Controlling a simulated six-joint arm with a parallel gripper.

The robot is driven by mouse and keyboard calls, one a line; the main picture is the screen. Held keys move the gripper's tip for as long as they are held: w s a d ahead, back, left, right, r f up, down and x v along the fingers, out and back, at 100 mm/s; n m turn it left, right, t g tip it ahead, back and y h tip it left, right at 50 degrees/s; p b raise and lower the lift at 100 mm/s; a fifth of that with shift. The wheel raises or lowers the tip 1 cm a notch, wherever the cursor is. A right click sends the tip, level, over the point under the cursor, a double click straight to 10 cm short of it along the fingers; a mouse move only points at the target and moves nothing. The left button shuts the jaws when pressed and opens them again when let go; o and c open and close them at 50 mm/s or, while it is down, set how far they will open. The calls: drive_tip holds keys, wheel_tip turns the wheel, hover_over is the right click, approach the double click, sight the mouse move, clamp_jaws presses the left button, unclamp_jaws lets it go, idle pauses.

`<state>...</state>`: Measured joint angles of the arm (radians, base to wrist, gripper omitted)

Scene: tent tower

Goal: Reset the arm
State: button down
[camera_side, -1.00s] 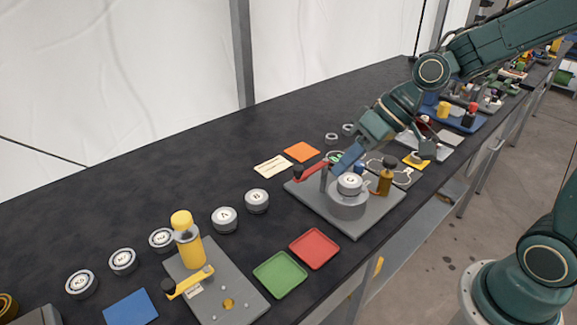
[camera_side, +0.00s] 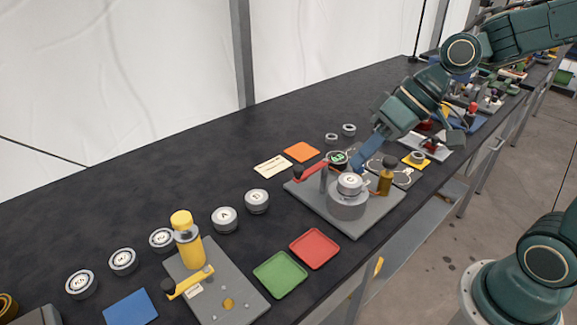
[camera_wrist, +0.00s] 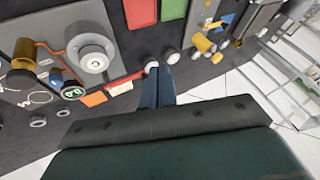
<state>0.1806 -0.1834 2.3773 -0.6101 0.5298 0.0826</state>
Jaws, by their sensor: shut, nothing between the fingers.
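My gripper (camera_side: 358,165) is shut and empty, its blue fingers angled down over the far side of the grey plate with the round stack. In the wrist view the shut fingers (camera_wrist: 157,88) point toward the table. The grey plate (camera_side: 357,229) holds a grey cylinder (camera_side: 347,205) with a white-topped disc marked G (camera_side: 350,184) on it. A red lever (camera_side: 311,170) and a brass post (camera_side: 385,180) stand beside the stack. A green-lit round piece (camera_side: 338,158) lies behind the plate, partly close to the fingers in the picture.
An orange square (camera_side: 301,152) and a cream card (camera_side: 272,166) lie left of the gripper. Red (camera_side: 314,248) and green (camera_side: 280,275) trays sit at the front edge. A yellow post (camera_side: 190,250) stands on another plate. Several round weights line the table. The table's back left is clear.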

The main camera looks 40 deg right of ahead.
drive_tip(key=s+d+r+m+h, duration=0.1)
drive_tip(key=s+d+h, duration=0.1)
drive_tip(key=s+d, duration=0.2)
drive_tip(key=s+d+r+t+h, duration=0.1)
drive_tip(key=s+d+r+h, duration=0.1)
drive_tip(key=s, duration=0.6)
drive_tip(key=shift+d+r+m+h, duration=0.35)
drive_tip(key=shift+d+h, duration=0.35)
drive_tip(key=shift+d, duration=0.4)
